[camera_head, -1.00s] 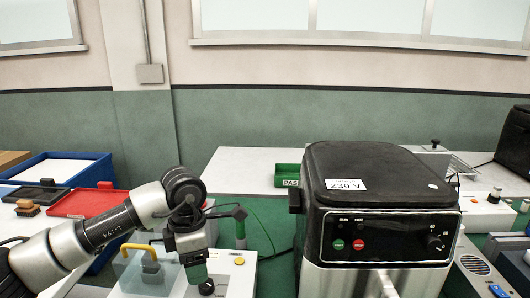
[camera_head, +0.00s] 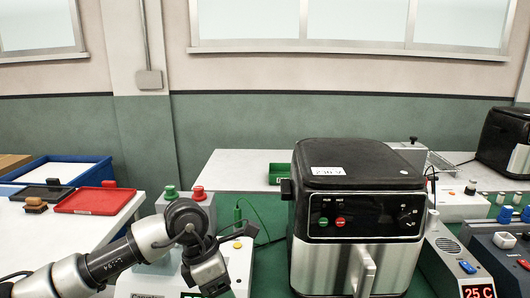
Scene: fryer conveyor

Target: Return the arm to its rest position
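My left arm (camera_head: 108,262) comes in from the lower left, a grey and black arm bent at a dark joint. My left gripper (camera_head: 213,288) hangs down at the bottom of the head view, in front of a white tester box (camera_head: 237,270). Its fingertips are small, dark and partly cut off by the bottom edge, so its opening is unclear. I see nothing clearly held. My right arm and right gripper are out of view.
A black and steel fryer (camera_head: 355,220) stands right of my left gripper. Green (camera_head: 170,192) and red (camera_head: 198,193) buttons rise behind the arm. A red tray (camera_head: 97,201) and blue bin (camera_head: 62,172) are left. A control box (camera_head: 465,268) sits lower right.

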